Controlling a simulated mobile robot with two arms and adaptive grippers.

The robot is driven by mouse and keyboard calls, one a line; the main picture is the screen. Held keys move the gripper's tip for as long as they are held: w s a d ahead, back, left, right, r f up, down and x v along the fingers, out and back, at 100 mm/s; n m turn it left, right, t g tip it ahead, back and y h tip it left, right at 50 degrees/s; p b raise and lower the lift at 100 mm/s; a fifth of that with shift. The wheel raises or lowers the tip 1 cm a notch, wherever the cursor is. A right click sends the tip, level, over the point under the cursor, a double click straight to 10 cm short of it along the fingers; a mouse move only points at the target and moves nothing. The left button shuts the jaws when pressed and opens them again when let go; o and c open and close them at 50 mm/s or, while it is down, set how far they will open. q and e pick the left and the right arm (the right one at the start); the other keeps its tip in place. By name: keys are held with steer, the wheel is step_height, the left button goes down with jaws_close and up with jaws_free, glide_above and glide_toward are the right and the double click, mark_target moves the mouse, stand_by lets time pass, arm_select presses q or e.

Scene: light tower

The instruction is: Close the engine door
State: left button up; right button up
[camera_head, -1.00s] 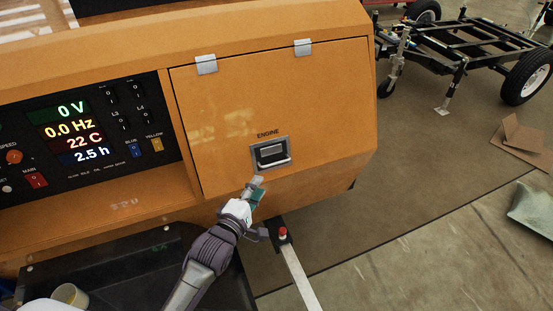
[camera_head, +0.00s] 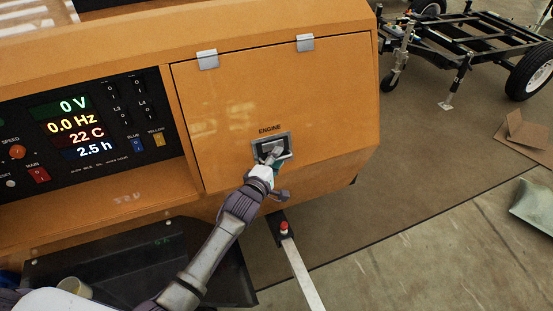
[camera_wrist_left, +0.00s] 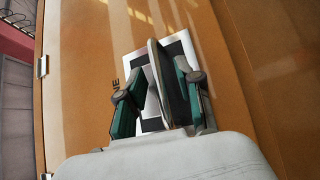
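The orange engine door (camera_head: 235,100) lies flush with its frame in the head view, hinged along its top edge. Its recessed latch (camera_head: 285,142) sits low on the door under the word ENGINE. My left gripper (camera_head: 270,157) is at the latch, its fingertips over the recess. In the left wrist view the door (camera_wrist_left: 240,80) fills most of the picture. There the gripper's two green-padded fingers (camera_wrist_left: 158,100) stand apart, on either side of the raised latch handle (camera_wrist_left: 160,75). Whether the fingers touch the handle is not clear. My right gripper is not in view.
A control panel (camera_head: 75,130) with lit readouts is left of the door. A red-topped post (camera_head: 284,228) on a pale bar stands below the latch. A black wheeled trailer frame (camera_head: 470,40) and cardboard (camera_head: 525,135) lie on the floor to the right.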

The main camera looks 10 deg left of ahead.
arm_select(q)
jaws_close()
steer(key=b, duration=0.1)
steer(key=w+a+f+b, duration=0.1)
steer(key=b, duration=0.1)
steer(key=shift+w+f+t, duration=0.2)
steer(key=shift+w+t, duration=0.05)
steer(key=shift+t, duration=0.05)
steer(key=shift+w+a+f+m+b, duration=0.1)
steer(key=shift+w+a+m+b, duration=0.1)
steer(key=shift+w+m+b, duration=0.1)
steer(key=shift+a, duration=0.15)
steer(key=shift+r, duration=0.3)
jaws_free()
steer(key=shift+w+f, duration=0.15)
